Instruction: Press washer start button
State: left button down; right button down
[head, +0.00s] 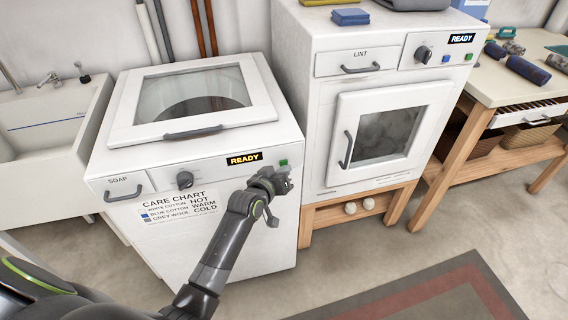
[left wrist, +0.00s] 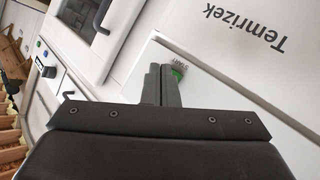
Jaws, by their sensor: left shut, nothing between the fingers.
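The white top-loading washer (head: 215,235) stands at the left in the head view. Its lid is down and its display (head: 244,159) reads READY. The green start button (head: 283,162) is at the right end of its front panel. My left gripper (head: 279,180) is shut and empty, just below and in front of the button. In the left wrist view the shut fingers (left wrist: 161,70) point at the panel. The green button (left wrist: 177,72) shows right beside their tips, partly covered. I cannot tell whether they touch. My right gripper is not in view.
The dryer (head: 330,100) stands right of the washer on a wooden stand, its display also reading READY. A sink (head: 45,125) is at the left and a wooden table (head: 510,90) at the right. A rug (head: 430,295) lies on the open floor in front.

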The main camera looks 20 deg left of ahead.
pick_arm(q)
jog(key=shift+w+a, duration=0.2)
jog(key=shift+w, duration=0.1)
dwell(0.5)
dwell(0.4)
jog(key=shift+s+d+p, duration=0.45)
jog(key=shift+s, duration=0.25)
jog(key=shift+s+d+p, duration=0.5)
jog(key=shift+s+d, duration=0.2)
jog(key=shift+s, duration=0.35)
jog(key=shift+s+d+p, duration=0.5)
jog(key=shift+s+d, duration=0.2)
jog(key=shift+s, duration=0.3)
